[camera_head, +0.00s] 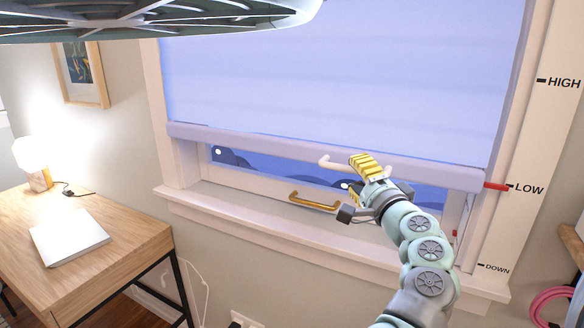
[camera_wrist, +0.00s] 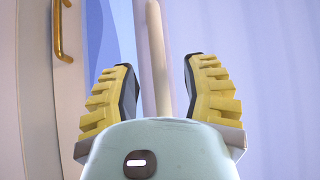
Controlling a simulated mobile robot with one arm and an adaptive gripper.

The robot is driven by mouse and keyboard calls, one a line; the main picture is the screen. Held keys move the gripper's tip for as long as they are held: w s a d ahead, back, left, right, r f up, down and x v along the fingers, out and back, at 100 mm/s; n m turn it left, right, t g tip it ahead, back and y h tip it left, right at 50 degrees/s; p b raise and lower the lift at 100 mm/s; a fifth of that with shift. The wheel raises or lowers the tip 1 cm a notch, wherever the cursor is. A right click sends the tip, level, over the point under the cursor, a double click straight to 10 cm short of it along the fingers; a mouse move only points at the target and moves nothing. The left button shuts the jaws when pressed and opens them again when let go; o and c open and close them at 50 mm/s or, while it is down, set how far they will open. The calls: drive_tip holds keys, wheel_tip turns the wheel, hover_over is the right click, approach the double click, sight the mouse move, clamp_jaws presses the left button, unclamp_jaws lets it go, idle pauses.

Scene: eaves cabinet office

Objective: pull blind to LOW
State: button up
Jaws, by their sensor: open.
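The pale lavender blind (camera_head: 335,75) covers most of the window, with its bottom rail (camera_head: 260,146) a little above the sill. A red pointer (camera_head: 496,186) at the rail's right end is level with the LOW mark (camera_head: 528,189). A cream handle (camera_head: 326,161) is on the rail. My gripper (camera_head: 366,166) is at the handle's right part and hides it. In the wrist view my yellow-padded fingers (camera_wrist: 160,90) are open, one on each side of the handle (camera_wrist: 156,50), with gaps on both sides.
A brass window handle (camera_head: 315,202) sits just below the rail. HIGH (camera_head: 564,83) and DOWN (camera_head: 497,268) marks are on the right frame. A desk (camera_head: 120,240) with a laptop (camera_head: 70,238) and a lit lamp (camera_head: 32,158) stands left. A dark ribbed object (camera_head: 150,22) hangs overhead.

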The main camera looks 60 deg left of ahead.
drive_tip(key=v, duration=0.9)
drive_tip(key=shift+d, duration=0.1)
idle(0.3)
